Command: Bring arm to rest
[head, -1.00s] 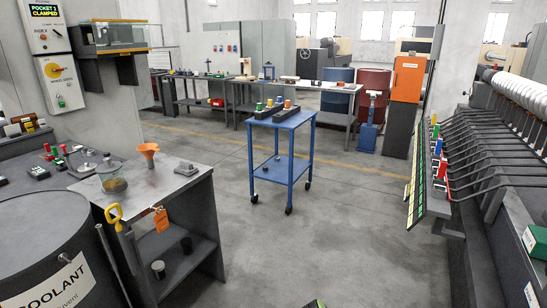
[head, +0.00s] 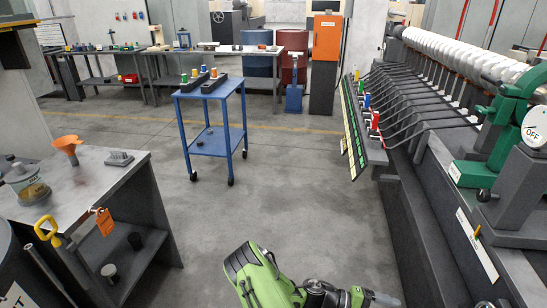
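My green and black arm shows at the bottom edge of the head view, right of the middle, reaching in over the bare floor. At its right end, past a dark joint and a green ring, is a small pale grey tip that seems to be my gripper (head: 384,298). It is small and partly cut off by the bottom edge, so I cannot see its fingers clearly. No object shows at it.
A blue trolley (head: 213,151) with colored spools stands ahead. Blue (head: 256,64) and red barrels (head: 292,66) stand behind. Middle floor is clear.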

